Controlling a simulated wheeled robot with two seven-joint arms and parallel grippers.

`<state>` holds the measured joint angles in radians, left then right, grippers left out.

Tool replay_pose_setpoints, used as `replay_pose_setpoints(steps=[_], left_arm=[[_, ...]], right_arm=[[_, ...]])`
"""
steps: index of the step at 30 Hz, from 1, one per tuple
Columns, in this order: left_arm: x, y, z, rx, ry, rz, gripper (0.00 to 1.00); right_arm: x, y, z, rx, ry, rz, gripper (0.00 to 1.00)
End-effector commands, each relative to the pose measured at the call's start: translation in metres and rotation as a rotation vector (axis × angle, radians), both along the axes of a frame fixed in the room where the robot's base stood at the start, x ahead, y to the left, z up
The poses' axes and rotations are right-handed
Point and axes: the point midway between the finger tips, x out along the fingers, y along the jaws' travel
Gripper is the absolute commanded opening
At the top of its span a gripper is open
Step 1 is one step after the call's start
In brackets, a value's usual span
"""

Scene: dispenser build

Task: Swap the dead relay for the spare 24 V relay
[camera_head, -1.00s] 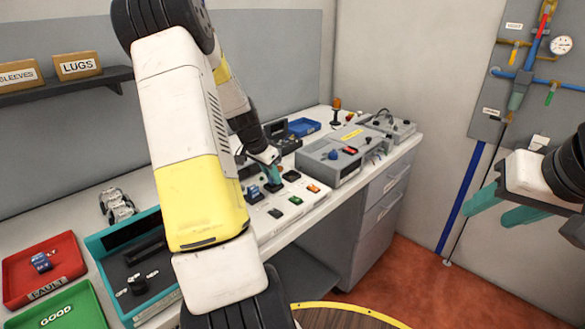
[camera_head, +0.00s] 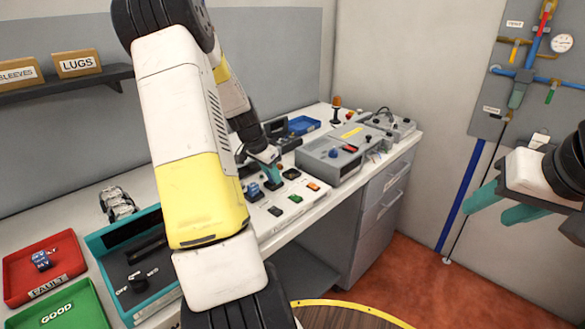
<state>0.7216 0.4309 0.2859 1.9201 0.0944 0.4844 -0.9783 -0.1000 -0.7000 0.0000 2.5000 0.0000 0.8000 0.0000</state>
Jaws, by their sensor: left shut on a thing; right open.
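A blue relay (camera_head: 41,260) lies in the red FAULT tray (camera_head: 72,262) at the far left. Another blue block (camera_head: 253,190) stands on the white panel (camera_head: 270,222) on the bench, just left of my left gripper. My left gripper (camera_head: 273,178) points down over this panel. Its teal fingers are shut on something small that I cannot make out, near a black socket. My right gripper (camera_head: 496,205) is open and empty at the right, away from the bench. My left arm hides part of the bench.
A green GOOD tray (camera_head: 60,312) and a teal-edged box with an OFF switch (camera_head: 140,312) are at the left. A grey instrument (camera_head: 335,160) stands right of the panel, with a blue tray (camera_head: 303,125) behind. Floor shows between bench and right gripper.

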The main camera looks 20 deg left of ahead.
Motion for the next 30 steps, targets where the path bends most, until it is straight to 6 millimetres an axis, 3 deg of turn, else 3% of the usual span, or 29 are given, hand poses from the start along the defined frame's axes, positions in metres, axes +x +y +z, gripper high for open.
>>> replay_pose_setpoints(steps=[27, 28, 30], left_arm=[[-0.003, 0.000, -0.012, -0.002, 0.009, 0.000, 0.00], [-0.003, 0.000, -0.012, -0.002, 0.009, 0.000, 0.25], [-0.003, 0.000, -0.012, -0.002, 0.009, 0.000, 0.39]], right_arm=[[0.000, 0.000, 0.000, 0.000, 0.000, 0.000, 0.48], [0.000, 0.000, 0.000, 0.000, 0.000, 0.000, 0.48], [0.000, 0.000, 0.000, 0.000, 0.000, 0.000, 0.48]])
